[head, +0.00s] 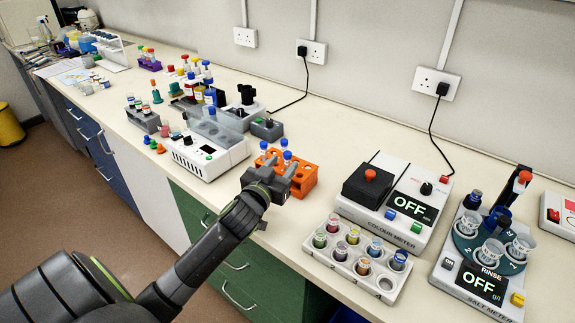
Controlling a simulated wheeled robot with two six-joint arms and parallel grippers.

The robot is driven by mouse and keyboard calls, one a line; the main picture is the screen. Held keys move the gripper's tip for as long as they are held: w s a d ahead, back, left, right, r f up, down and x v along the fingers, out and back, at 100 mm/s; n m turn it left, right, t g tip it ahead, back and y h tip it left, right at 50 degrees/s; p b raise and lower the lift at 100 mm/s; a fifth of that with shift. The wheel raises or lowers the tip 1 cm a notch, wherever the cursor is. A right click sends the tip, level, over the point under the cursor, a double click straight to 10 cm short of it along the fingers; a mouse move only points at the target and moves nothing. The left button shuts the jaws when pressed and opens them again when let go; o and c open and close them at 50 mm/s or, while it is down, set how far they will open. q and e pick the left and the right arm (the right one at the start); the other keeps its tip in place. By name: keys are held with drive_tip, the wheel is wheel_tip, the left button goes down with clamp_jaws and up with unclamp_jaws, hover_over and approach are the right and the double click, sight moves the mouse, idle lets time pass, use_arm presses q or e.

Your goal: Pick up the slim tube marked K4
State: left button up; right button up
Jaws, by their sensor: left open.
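An orange rack (306,182) stands near the bench's front edge and holds a few slim tubes with blue caps (287,156). No K4 marking is legible on any tube from here, so I cannot tell which one it is. My left gripper (280,172) is open at the front left of the rack, and its fingers overlap part of the rack and tubes in the head view. I cannot tell whether it touches them. The lower parts of the tubes are hidden by the gripper and rack. My right gripper is not in view.
A white device (207,152) stands left of the rack. A colour meter (398,205) reading OFF and a white tray (345,262) of sample pots stand to its right. A salt meter (478,280) is farther right.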

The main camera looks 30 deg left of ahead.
sight(285, 157)
use_arm(q)
drive_tip(key=w, duration=0.2)
drive_tip(key=w+a+p, duration=0.1)
drive_tip(key=w, duration=0.1)
drive_tip(key=shift+a+r, duration=0.1)
drive_tip(key=shift+w, duration=0.4)
drive_tip(key=shift+c, duration=0.4)
clamp_jaws()
